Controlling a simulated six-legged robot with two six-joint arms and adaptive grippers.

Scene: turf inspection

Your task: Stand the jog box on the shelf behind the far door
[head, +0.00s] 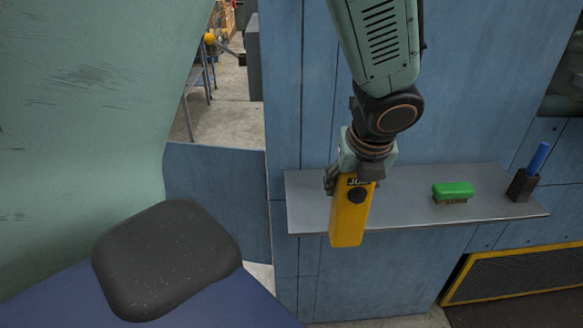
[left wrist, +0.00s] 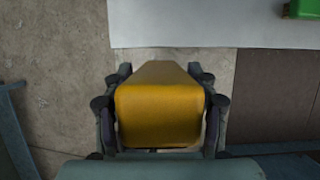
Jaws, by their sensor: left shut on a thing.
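The yellow jog box (head: 347,222) hangs upright from my left gripper (head: 352,178), with "JOG" lettering and a dark round knob near its top. The gripper is shut on its upper end. In the left wrist view the jog box (left wrist: 159,105) sits between both fingers. The grey shelf (head: 400,192) is fixed to the blue panel. In the head view the box overlaps the shelf's left front edge, and its lower end shows below that edge. In the wrist view the shelf (left wrist: 180,25) lies beyond the box, with floor around the box. My right gripper is not in view.
A green brush (head: 453,190) lies on the shelf's right part. A dark holder with a blue stick (head: 523,186) stands at its right end. The shelf's middle is bare. A yellow-framed grille (head: 515,274) is lower right, and a dark pad (head: 165,258) is lower left.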

